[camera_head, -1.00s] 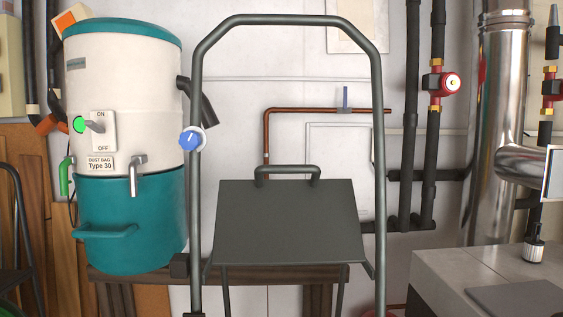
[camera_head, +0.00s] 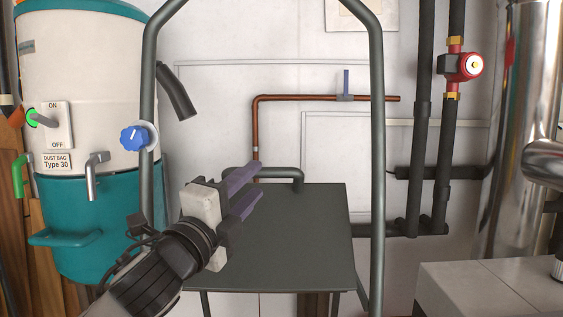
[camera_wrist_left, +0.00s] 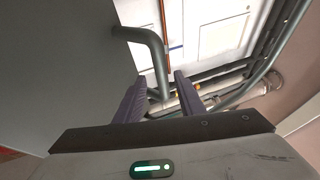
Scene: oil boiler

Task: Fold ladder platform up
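The ladder's dark grey platform (camera_head: 290,240) lies folded out between the side rails of the grey tube frame (camera_head: 377,150). A bent tube handle (camera_head: 285,174) stands at the platform's far edge. My left gripper (camera_head: 252,186) is over the platform's left part, its purple fingers pointing at the handle's left end. In the left wrist view the fingers (camera_wrist_left: 156,95) are apart, with the handle (camera_wrist_left: 150,42) passing at or between the fingertips. I cannot tell whether they touch it. The platform (camera_wrist_left: 55,70) fills the left of that view. My right gripper is not in view.
A white and teal dust collector (camera_head: 85,140) stands close on the left. A blue knob (camera_head: 133,138) is by the left rail. Dark pipes with a red pump (camera_head: 463,66) run up the wall. A grey block (camera_head: 475,288) stands at the lower right.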

